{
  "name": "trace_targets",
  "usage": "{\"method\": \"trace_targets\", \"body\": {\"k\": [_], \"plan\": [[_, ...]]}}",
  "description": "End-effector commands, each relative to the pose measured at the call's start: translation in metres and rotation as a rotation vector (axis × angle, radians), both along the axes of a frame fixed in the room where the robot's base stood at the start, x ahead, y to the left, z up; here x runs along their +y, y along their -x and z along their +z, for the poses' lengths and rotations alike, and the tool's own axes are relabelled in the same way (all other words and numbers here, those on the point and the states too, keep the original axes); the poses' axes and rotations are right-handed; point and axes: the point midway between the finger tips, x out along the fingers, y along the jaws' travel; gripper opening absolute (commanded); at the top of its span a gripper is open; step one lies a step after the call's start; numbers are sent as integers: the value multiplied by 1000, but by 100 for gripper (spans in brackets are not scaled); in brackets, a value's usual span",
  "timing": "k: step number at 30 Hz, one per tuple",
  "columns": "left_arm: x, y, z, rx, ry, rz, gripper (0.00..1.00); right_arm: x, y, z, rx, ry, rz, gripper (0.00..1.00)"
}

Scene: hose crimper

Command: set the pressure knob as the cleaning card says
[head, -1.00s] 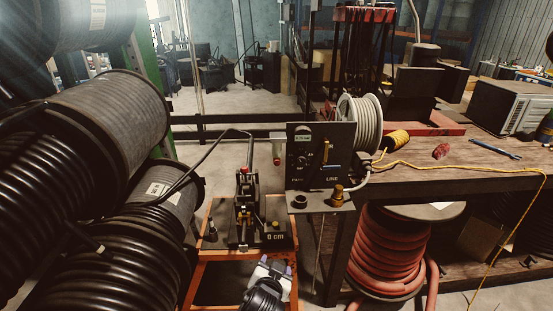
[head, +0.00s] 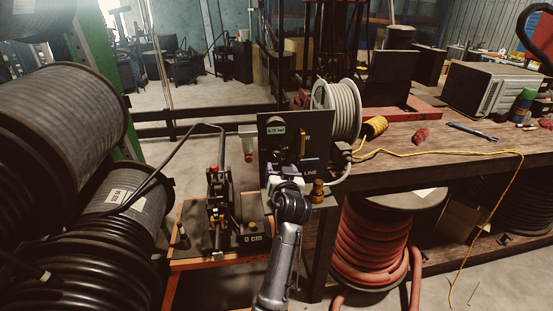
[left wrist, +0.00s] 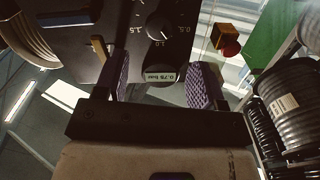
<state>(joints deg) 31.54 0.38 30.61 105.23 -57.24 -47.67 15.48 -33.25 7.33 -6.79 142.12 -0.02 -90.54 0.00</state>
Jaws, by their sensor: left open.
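The dark control panel (head: 320,130) stands at the left end of the workbench, with a small display (head: 276,129) reading about 0.75 bar. In the left wrist view the round black pressure knob (left wrist: 159,27) shows on the panel among white scale marks, beside the same 0.75 bar display (left wrist: 161,76). My left gripper (head: 290,165) is in front of the panel's lower part and hides the knob in the head view. Its purple-padded fingers (left wrist: 158,76) are open and empty, with the knob beyond them. I cannot make out a cleaning card. My right gripper is not in view.
An orange stand (head: 190,228) with a crimping tool is left of the panel. A brass fitting (head: 318,190) sits below the panel's right side. A pale hose reel (head: 340,108) is behind it. Large black hose reels (head: 55,125) fill the left side.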

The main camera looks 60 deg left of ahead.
Motion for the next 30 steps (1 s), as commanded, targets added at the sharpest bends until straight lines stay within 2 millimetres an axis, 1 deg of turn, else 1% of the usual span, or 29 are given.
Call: {"method": "trace_targets", "body": {"k": [1,6,12,18,29,30], "plan": [[10,-4,-1,1,-2,1,64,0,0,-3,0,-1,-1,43],[36,-16,-1,1,0,0,64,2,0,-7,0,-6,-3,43],[58,-25,-1,1,0,-1,64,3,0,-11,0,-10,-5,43],[70,-30,-1,0,1,-1,64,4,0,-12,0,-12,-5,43],[72,-31,-1,1,1,-2,64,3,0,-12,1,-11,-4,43],[72,-31,-1,1,1,-2,61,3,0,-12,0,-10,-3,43]]}}
